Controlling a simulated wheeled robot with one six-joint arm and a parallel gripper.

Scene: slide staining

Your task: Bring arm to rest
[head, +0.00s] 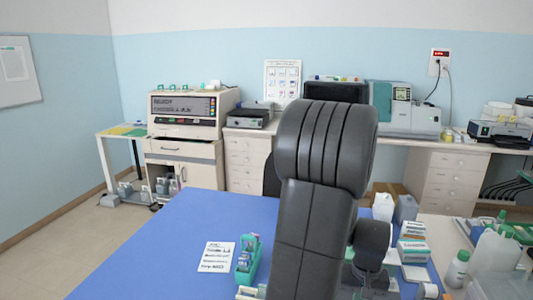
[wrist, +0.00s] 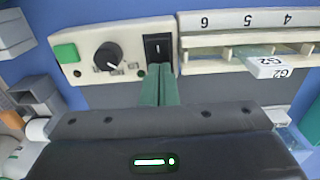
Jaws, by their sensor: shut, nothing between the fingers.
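My arm (head: 315,200) rises in the middle of the head view and hides part of the blue table (head: 160,240); my gripper is out of sight there. In the wrist view my gripper (wrist: 159,72) shows as two green fingers, shut together with nothing between them. The fingertips appear in front of a pale device with a black knob (wrist: 109,56), a green button (wrist: 65,53) and a black switch (wrist: 158,47). I cannot tell whether they touch it.
A numbered rack (wrist: 222,20) holds a slide labelled G2 (wrist: 268,67). On the table are a printed card (head: 216,257) and a green slide holder (head: 248,262). Bottles (head: 457,268) and boxes (head: 413,250) crowd the right side. The table's left part is clear.

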